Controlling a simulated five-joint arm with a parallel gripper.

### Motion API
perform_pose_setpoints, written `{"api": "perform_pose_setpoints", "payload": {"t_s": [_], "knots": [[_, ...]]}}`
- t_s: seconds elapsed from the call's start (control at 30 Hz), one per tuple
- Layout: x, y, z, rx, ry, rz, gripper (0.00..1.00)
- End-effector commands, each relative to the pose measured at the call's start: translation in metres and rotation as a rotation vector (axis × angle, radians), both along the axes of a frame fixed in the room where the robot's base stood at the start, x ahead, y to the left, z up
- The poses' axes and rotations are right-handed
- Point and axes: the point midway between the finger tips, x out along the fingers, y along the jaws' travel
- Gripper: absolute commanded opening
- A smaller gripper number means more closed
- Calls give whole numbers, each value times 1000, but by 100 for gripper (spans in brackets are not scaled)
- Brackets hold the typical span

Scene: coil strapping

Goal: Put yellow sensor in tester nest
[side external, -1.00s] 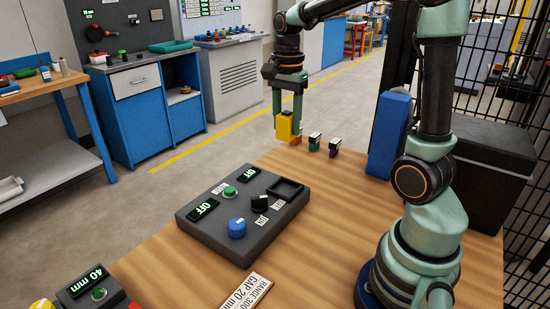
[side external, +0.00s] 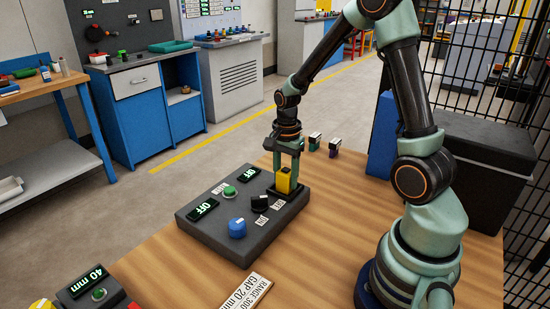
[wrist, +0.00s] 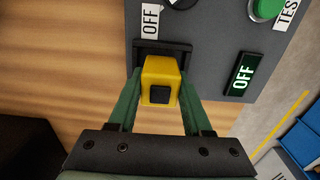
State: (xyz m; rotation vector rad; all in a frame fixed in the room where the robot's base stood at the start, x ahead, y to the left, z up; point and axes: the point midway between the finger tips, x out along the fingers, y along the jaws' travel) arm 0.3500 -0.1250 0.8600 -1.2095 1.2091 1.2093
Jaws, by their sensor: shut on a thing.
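The yellow sensor (side external: 286,182) is a small yellow block with a dark square on one face; it also shows in the wrist view (wrist: 161,68). My gripper (side external: 288,172) is shut on it, one green finger on each side. The tester (side external: 202,235) is a dark grey box with knobs and displays. Its nest (side external: 272,192) is a black-rimmed square recess at the far right corner of the box, and its rim shows in the wrist view (wrist: 142,47). The sensor is upright at the nest. My fingers and the sensor hide part of the nest, so I cannot tell how deep it sits.
A blue knob (side external: 237,228), a black knob (side external: 259,203) and a green button (side external: 229,191) stand up from the tester. Two small dark blocks with white tops (side external: 315,141) stand behind on the wooden table (side external: 330,215). A range label (side external: 246,292) lies in front.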

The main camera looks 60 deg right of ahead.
Motion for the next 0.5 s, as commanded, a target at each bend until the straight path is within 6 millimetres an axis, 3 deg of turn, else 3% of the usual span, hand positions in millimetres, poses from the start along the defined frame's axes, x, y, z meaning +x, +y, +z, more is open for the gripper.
{"api": "perform_pose_setpoints", "payload": {"t_s": [0.37, 0.4, 0.47, 0.5], "knots": [[0, 0, -4, 0, 1, 0, 0], [0, 0, -4, 0, 1, 0, 57], [0, 0, -4, 0, 0, 0, 80], [0, 0, -4, 0, 0, 0, 80]]}}
